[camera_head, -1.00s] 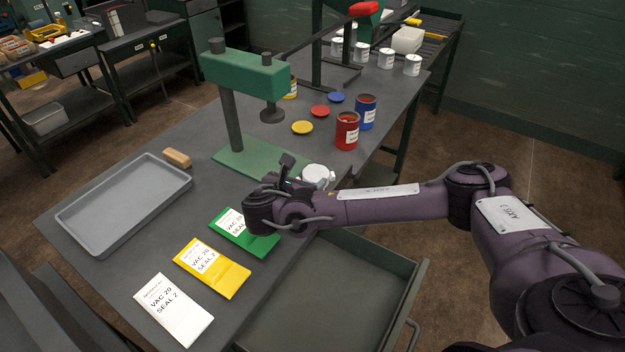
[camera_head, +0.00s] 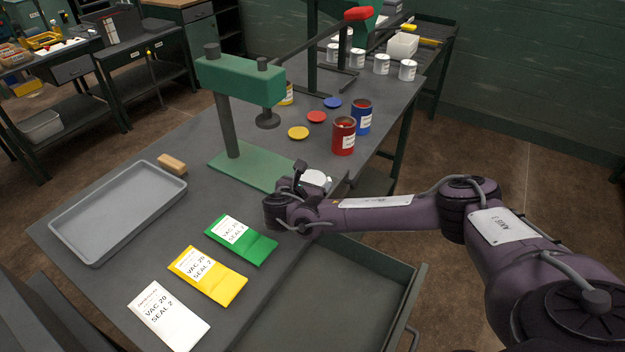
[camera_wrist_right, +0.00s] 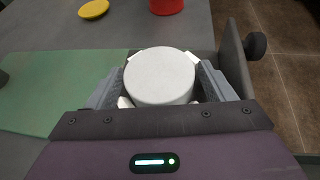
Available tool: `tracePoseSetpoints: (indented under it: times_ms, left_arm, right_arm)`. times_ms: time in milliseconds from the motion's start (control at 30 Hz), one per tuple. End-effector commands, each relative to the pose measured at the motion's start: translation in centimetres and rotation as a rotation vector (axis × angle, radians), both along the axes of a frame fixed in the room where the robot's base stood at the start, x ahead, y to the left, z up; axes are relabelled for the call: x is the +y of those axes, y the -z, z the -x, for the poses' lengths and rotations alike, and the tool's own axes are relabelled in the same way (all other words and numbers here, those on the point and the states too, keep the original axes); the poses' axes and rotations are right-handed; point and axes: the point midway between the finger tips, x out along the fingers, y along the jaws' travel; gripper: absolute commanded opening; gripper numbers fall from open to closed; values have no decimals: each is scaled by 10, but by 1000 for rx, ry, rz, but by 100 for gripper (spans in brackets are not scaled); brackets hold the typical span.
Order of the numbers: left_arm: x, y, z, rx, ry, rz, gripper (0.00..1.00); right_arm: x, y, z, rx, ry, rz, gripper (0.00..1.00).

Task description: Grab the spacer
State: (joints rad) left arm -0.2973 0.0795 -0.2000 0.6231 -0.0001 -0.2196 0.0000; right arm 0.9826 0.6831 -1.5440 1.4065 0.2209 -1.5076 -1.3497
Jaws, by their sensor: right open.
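A white round piece (camera_head: 316,180), which looks like the spacer, is at the front right of the press's green base in the head view. In the right wrist view the white piece (camera_wrist_right: 160,75) shows as a short cylinder with pale parts sticking out near its sides. My right gripper (camera_wrist_right: 162,88) is open, with one finger on each side of the piece. I cannot tell whether the fingers touch it. In the head view my right gripper (camera_head: 308,186) is partly hidden by its own wrist. My left gripper is not in view.
The green press (camera_head: 240,80) stands behind the gripper. An open drawer (camera_head: 320,300) lies below the right arm. Green (camera_head: 240,240), yellow (camera_head: 208,274) and white (camera_head: 168,316) packets, a grey tray (camera_head: 75,243) and a wooden block (camera_head: 172,163) are left. Red (camera_head: 344,136) and blue (camera_head: 361,117) cans stand behind.

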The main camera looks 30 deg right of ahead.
Motion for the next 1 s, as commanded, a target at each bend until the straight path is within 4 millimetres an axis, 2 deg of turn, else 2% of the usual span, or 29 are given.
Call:
tracePoseSetpoints:
  times_ms: [233,567,833,1000]
  left_arm:
    - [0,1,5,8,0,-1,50]
    - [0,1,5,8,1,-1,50]
    - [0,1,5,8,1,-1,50]
    - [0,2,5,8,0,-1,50]
  right_arm:
    - [-1,1,-2,0,-2,-1,76]
    - [-1,1,-1,0,-1,-1,33]
    - [-1,-1,-2,-2,0,-1,33]
    - [-2,-12,-2,-3,2,-2,33]
